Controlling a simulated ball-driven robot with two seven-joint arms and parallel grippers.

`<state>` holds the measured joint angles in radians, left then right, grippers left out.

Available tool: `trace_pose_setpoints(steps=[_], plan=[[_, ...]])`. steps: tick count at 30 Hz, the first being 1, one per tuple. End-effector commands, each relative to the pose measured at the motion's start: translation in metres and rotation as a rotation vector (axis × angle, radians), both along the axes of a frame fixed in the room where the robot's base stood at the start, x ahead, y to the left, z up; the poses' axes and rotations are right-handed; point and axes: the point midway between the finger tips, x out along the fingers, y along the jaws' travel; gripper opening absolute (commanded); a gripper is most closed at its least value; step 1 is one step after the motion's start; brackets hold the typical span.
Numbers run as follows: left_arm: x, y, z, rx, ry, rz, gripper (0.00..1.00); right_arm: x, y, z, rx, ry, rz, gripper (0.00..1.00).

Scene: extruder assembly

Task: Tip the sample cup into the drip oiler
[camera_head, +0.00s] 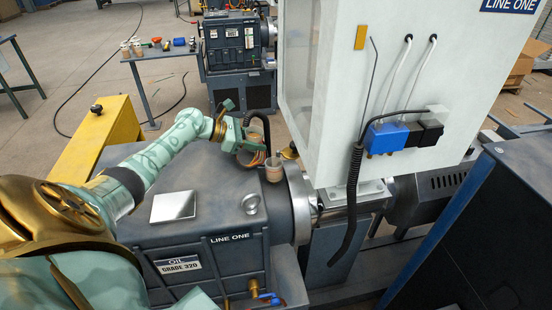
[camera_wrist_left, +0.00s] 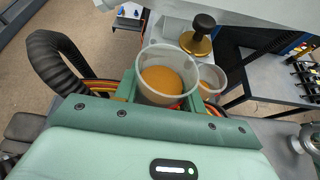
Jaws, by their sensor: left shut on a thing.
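My left gripper (camera_head: 250,146) is over the top of the grey gearbox, with its fingers pointing right. In the left wrist view it is shut on the sample cup (camera_wrist_left: 148,60), a clear cup holding amber-brown oil (camera_wrist_left: 162,80). The cup looks close to upright, and its oil stays inside. The drip oiler (camera_head: 274,170) is a small clear cup standing on the gearbox, just right of the gripper. It also shows in the left wrist view (camera_wrist_left: 213,76), just beyond the held cup, which hides part of it. In the head view the held cup is hard to make out. My right gripper is out of view.
A brass piece with a black knob (camera_wrist_left: 200,36) is close behind the oiler. A black hose (camera_wrist_left: 58,72) curves up beside the gripper. The white cabinet (camera_head: 320,90) rises close on the right. A silver plate (camera_head: 174,206) lies on the gearbox (camera_head: 215,215).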

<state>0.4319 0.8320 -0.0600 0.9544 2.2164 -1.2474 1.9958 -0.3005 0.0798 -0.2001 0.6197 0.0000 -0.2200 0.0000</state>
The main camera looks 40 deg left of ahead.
Motion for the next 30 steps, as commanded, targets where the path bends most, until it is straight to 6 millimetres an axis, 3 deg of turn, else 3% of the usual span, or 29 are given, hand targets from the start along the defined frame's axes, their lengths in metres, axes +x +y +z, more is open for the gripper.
trace_pose_setpoints(steps=[1, 13, 20, 24, 30], plan=[[-0.002, -0.005, 0.003, 0.047, -0.008, -0.003, 0.17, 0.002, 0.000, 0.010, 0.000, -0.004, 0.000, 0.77], [-0.004, -0.020, 0.025, 0.264, -0.044, -0.003, 0.17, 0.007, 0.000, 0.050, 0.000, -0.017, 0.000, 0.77], [-0.007, -0.041, 0.034, 0.515, -0.088, -0.004, 0.17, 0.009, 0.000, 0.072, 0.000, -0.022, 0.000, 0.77], [-0.007, -0.044, 0.034, 0.658, -0.108, -0.002, 0.17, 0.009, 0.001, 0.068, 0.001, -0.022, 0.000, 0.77], [-0.007, -0.043, 0.034, 0.650, -0.105, 0.000, 0.17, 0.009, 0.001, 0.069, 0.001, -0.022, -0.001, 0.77]])
